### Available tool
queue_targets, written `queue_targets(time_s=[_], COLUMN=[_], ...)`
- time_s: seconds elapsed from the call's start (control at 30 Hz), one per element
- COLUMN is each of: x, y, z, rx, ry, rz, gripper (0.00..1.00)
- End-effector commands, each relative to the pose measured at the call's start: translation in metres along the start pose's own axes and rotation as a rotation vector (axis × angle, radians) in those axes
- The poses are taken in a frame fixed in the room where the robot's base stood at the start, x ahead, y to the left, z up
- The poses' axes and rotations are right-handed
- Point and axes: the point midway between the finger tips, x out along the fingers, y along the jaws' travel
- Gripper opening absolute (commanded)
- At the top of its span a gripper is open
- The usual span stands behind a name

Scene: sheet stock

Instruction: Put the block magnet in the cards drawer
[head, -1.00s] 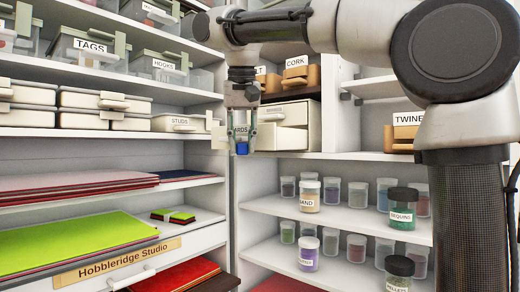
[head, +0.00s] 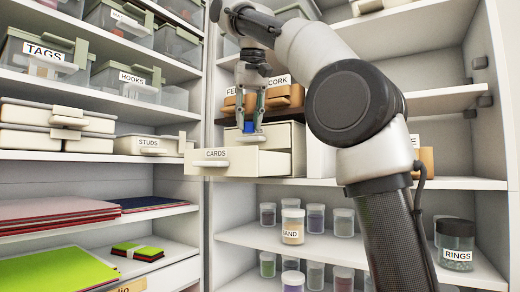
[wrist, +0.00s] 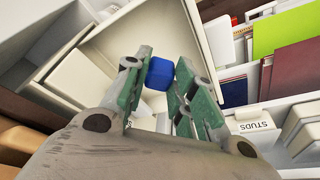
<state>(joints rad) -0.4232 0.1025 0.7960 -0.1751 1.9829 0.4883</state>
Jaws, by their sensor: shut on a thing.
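The block magnet is a small blue block (head: 248,127). It also shows in the wrist view (wrist: 160,73), between the fingers. My gripper (head: 249,132) is shut on it, pointing down. The cards drawer (head: 236,162) is a cream drawer with a CARDS label, pulled out from its small cabinet. In the head view the gripper and magnet are over the open drawer, near its rear. In the wrist view the drawer's open inside (wrist: 180,30) lies below the magnet. The head view hides the drawer floor behind its front panel.
The cabinet's upper drawer (head: 279,135) is shut behind the gripper. Cork and other brown bins (head: 285,97) stand above it. The studs box (head: 150,145) is left of the open drawer. Jars (head: 293,226) stand on the shelf below.

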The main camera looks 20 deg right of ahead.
Motion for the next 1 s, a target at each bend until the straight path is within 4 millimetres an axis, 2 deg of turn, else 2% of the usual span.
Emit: queue_targets(time_s=[0.1,0.3,0.77,1.0], x=[0.005,0.011,0.043,0.072], y=[0.017,0.037,0.035,0.036], z=[-0.016,-0.035,-0.023,-0.014], rx=[0.006,0.002,-0.001,0.001], ry=[0.001,0.001,0.001,-0.001], rz=[0.002,0.000,0.000,0.001], gripper=[0.10,0.10,0.10,0.10])
